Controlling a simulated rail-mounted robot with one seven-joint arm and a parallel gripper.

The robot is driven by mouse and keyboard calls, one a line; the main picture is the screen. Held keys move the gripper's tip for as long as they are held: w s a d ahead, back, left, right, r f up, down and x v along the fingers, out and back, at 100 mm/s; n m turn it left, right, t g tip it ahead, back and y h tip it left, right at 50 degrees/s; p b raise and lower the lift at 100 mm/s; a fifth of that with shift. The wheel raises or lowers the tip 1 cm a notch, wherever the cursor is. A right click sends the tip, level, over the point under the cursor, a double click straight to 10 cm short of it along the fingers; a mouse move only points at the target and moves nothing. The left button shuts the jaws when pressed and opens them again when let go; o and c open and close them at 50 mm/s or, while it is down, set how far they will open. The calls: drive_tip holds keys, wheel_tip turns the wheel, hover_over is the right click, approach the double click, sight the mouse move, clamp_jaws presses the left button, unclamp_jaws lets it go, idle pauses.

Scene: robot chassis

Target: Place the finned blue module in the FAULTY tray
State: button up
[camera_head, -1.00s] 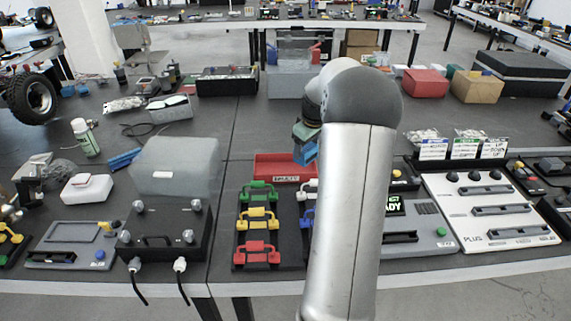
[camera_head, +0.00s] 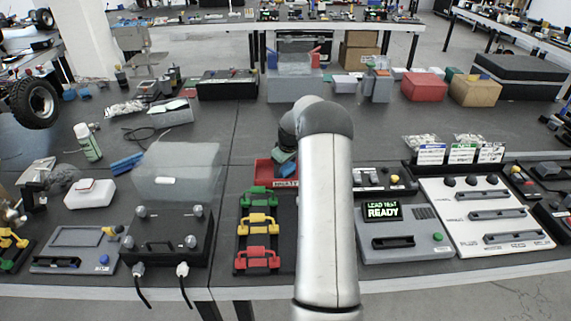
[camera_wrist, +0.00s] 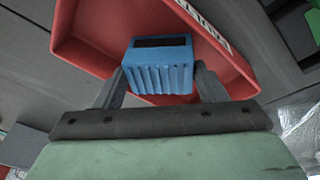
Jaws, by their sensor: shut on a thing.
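The finned blue module (camera_wrist: 160,66) is between the fingers of my gripper (camera_wrist: 155,85) in the wrist view, with its ribbed side facing the camera. My gripper is shut on it. The red FAULTY tray (camera_wrist: 85,50) lies behind and around the module in that view, so the module is over or inside the tray; I cannot tell whether it touches the floor. In the head view the red tray (camera_head: 263,173) stands behind the colored handles, its right part hidden by my arm.
A rack with green, yellow and red handles (camera_head: 257,224) stands in front of the tray. A grey tester reading READY (camera_head: 410,242) is right of my arm. A black box with a clear cover (camera_head: 165,240) is at left. Bare bench lies behind the tray.

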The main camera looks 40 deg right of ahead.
drive_tip(key=shift+f, duration=0.1)
drive_tip(key=o, duration=1.3)
